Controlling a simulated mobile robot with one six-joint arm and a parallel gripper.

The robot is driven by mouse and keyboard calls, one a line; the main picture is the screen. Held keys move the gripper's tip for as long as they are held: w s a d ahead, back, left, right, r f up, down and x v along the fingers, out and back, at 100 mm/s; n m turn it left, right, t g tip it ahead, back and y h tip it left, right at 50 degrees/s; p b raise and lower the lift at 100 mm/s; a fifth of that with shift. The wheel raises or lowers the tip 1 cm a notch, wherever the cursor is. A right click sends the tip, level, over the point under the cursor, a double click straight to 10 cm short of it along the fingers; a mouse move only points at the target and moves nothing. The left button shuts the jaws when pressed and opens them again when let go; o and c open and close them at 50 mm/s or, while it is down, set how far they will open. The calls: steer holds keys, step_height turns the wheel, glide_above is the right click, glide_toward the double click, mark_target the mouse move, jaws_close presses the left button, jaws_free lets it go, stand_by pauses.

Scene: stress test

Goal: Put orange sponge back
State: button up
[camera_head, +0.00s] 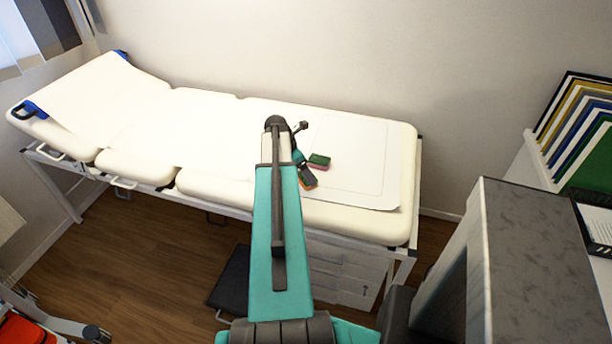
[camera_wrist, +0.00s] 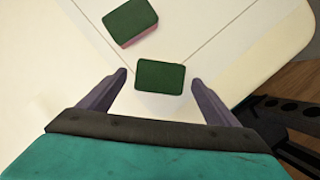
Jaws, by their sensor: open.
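The orange sponge (camera_head: 307,178) has a dark green top and an orange side. It lies on the padded bed, near the lower left part of a white sheet (camera_head: 385,190) with a thin outlined rectangle. In the wrist view the sponge (camera_wrist: 160,88) shows only its green top and appears between my open fingers. My gripper (camera_wrist: 159,74) is open, with a gap on each side of the sponge; its height above it is hard to tell. In the head view my arm hides part of the gripper.
A second sponge, green and pink (camera_head: 319,161), lies close beyond the orange one and also shows in the wrist view (camera_wrist: 131,22). The sheet to the right is clear. A grey-topped cabinet (camera_head: 540,225) and a shelf of folders (camera_head: 575,125) stand at right.

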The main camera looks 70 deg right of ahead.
steer(key=b+v, duration=0.1)
steer(key=v, duration=0.7)
steer(key=shift+r, duration=0.35)
steer(key=shift+w+a, duration=0.1)
stand_by(0.4)
